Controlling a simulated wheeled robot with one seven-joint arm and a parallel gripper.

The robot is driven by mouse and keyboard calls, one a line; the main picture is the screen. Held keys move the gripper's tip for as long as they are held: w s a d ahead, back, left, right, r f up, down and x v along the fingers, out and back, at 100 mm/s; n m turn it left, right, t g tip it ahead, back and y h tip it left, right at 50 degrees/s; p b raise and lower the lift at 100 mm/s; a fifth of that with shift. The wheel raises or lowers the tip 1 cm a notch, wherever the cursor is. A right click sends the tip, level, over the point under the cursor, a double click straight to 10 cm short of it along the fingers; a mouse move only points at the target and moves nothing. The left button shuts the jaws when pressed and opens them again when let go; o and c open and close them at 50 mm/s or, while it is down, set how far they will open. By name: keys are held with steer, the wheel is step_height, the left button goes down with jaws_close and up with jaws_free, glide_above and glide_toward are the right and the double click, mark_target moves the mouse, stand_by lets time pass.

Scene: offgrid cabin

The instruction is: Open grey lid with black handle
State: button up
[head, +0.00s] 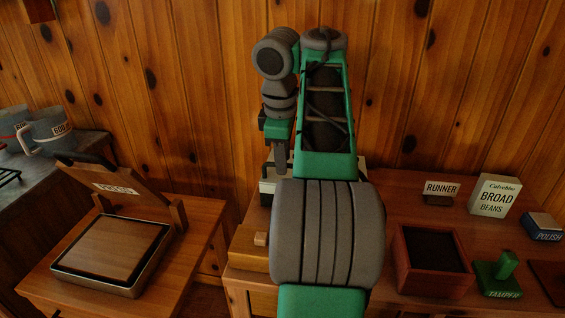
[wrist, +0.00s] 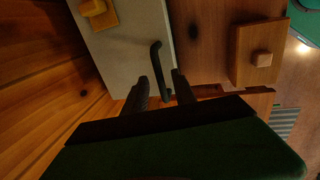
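The grey lid (wrist: 122,62) lies flat below my gripper in the wrist view. Its black bar handle (wrist: 156,60) runs along one edge. My gripper (wrist: 160,82) is open, with one finger on each side of the handle's near end. A gap shows on both sides, and I cannot tell how far above the handle the fingertips are. In the head view, a pale piece of the lid (head: 267,187) shows beside my arm. My arm hides most of it and the handle there.
A yellow wooden piece (wrist: 96,8) sits at the lid's far end. A wooden block with a knob (wrist: 262,58) lies to the right. In the head view, a red-brown planter box (head: 402,275), tamper (head: 499,277) and bean box (head: 494,195) stand right. The plank wall is close behind.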

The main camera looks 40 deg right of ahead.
jaws_close()
stand_by(1.4)
